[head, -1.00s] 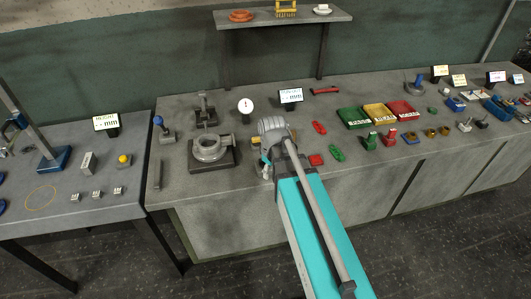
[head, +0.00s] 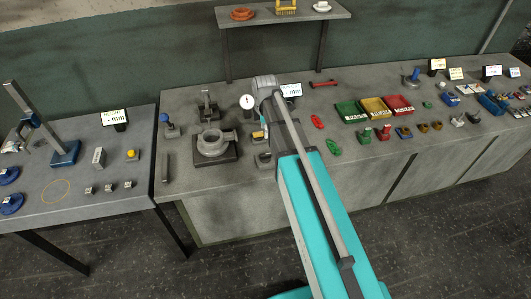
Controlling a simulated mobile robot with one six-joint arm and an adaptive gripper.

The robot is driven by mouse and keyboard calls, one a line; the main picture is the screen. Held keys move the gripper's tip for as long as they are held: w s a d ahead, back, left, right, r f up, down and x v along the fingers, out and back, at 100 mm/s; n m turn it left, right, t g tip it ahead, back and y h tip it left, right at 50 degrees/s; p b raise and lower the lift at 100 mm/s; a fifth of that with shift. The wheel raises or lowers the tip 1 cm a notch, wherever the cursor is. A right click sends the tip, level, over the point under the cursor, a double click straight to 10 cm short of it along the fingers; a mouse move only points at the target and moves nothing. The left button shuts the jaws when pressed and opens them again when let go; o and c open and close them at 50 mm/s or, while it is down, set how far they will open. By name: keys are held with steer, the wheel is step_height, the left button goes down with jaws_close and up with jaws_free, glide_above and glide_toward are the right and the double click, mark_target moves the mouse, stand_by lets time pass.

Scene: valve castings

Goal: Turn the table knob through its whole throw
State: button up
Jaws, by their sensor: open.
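Several knob-like parts show, and I cannot tell for sure which is the table knob. A blue ball-topped knob (head: 165,119) stands on a grey base at the left of the main bench. A yellow-topped knob (head: 131,154) sits on a dark block on the left table. Another blue-topped part (head: 415,74) stands on a round grey base at the bench's far right. My arm reaches over the bench middle, with its grey far end near the dial gauge. My gripper is hidden behind the arm, and no fingertips show. None of these knobs is touched by a visible part of me.
A ring-shaped casting (head: 212,143) on a dark plate and a dial gauge (head: 247,101) stand left of my arm. Green, yellow and red trays (head: 352,119) lie to its right. A gap separates the left table (head: 75,211) from the main bench (head: 195,180).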

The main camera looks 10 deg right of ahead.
mark_target(265, 154)
steer(key=shift+f, duration=0.15)
step_height(265, 154, down, 14)
steer(key=b, duration=1.3)
steer(key=shift+r+b, duration=0.25)
steer(key=shift+b, duration=0.15)
jaws_close()
stand_by(0.4)
